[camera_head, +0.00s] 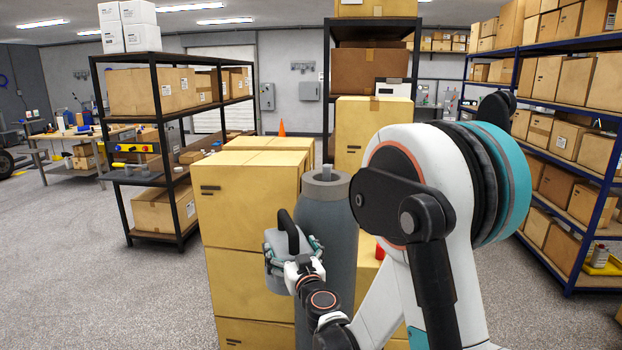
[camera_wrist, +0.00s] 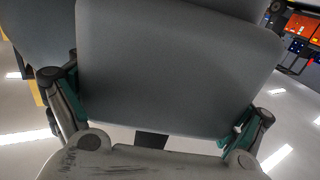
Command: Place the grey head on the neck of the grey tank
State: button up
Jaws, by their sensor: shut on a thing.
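The grey head (camera_head: 277,254), a blocky grey body with a black curved handle on top, is held by my gripper (camera_head: 294,251). In the head view it is left of the grey tank and lower in the picture than its neck. The grey tank (camera_head: 330,222) stands upright, its lower right hidden by my arm. Its neck (camera_head: 326,172) on top is bare, with a lighter collar and short stub. In the wrist view, the grey head (camera_wrist: 180,70) fills the middle between my gripper's fingers (camera_wrist: 155,100). Its underside is hidden in both views.
Stacked cardboard boxes (camera_head: 246,215) stand just left of the tank. More boxes (camera_head: 370,130) are behind it. A black shelf (camera_head: 180,125) stands at back left and a blue shelf (camera_head: 560,180) at right. The floor (camera_head: 90,260) at left is clear.

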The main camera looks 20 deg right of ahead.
aim_at(327, 176)
jog(key=i+j+z, duration=0.15)
jog(key=j, duration=0.3)
jog(key=i+j+z, duration=0.2)
jog(key=j, duration=0.3)
jog(key=i+j+z, duration=0.15)
jog(key=j, duration=0.35)
jog(key=i+j+z, duration=0.2)
jog(key=j, duration=0.35)
jog(key=i+j+z, duration=0.15)
jog(key=j, duration=0.4)
jog(key=j+z, duration=0.2)
jog(key=j, duration=0.35)
